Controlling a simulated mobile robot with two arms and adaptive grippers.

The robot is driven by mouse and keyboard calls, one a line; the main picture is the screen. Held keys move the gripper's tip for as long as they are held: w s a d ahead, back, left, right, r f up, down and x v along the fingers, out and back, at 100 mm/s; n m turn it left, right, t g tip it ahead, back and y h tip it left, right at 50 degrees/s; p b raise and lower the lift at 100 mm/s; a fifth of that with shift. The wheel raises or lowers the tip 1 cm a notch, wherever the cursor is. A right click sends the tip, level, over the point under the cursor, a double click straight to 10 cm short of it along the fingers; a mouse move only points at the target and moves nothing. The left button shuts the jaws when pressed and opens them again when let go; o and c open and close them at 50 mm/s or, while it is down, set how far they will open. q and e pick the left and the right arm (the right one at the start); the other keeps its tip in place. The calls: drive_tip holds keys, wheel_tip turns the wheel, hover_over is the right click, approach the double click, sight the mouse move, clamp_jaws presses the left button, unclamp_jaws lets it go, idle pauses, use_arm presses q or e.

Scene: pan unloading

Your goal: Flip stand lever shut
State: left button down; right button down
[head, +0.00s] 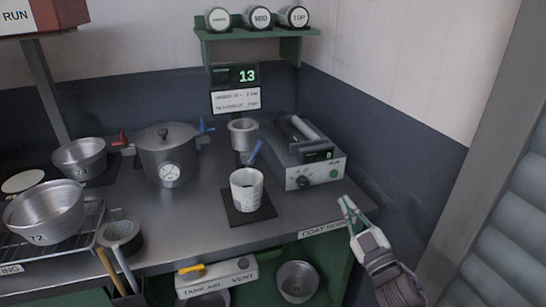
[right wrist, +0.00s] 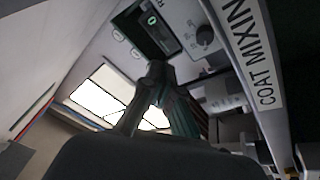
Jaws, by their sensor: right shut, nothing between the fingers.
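A blue lever (head: 254,152) sticks up at a slant behind the white printed cup (head: 246,192); I take it for the stand lever. Its base is partly hidden by the cup. A metal cup (head: 243,133) stands just behind it. My right gripper (head: 346,204) is shut and empty, off the bench's front right corner, well to the right of the lever and apart from it. Its closed fingers (right wrist: 157,75) also show in the right wrist view, with the grey machine's panel (right wrist: 172,32) beyond. My left gripper is not in view.
The grey machine (head: 319,173) with a display and knob stands between the lever and my right gripper. A gauge pot (head: 167,156) with red and blue handles stands left. The cup is on a black mat (head: 263,210). The bench front right of the mat is clear.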

drive_tip(key=s+a+r+n+g+y, duration=0.1)
drive_tip(key=a+r+n+g+y, duration=0.1)
drive_tip(key=n+g+y, duration=0.4)
drive_tip(key=a+r+n+g+y, duration=0.3)
drive_tip(key=r+n+g+y, duration=0.2)
drive_tip(key=n, duration=0.6)
drive_tip(key=shift+s+a+g+y, duration=0.15)
drive_tip(key=shift+s+g+y, duration=0.25)
drive_tip(key=shift+g+y, duration=0.85)
drive_tip(key=shift+a+r+t, duration=0.1)
drive_tip(key=shift+t, duration=0.35)
drive_tip(key=p, duration=0.3)
approach(255, 152)
drive_tip(key=w+a+r, duration=0.3)
drive_tip(key=a+r, duration=0.1)
drive_tip(key=shift+a, duration=0.6)
drive_tip(key=shift+p, duration=0.3)
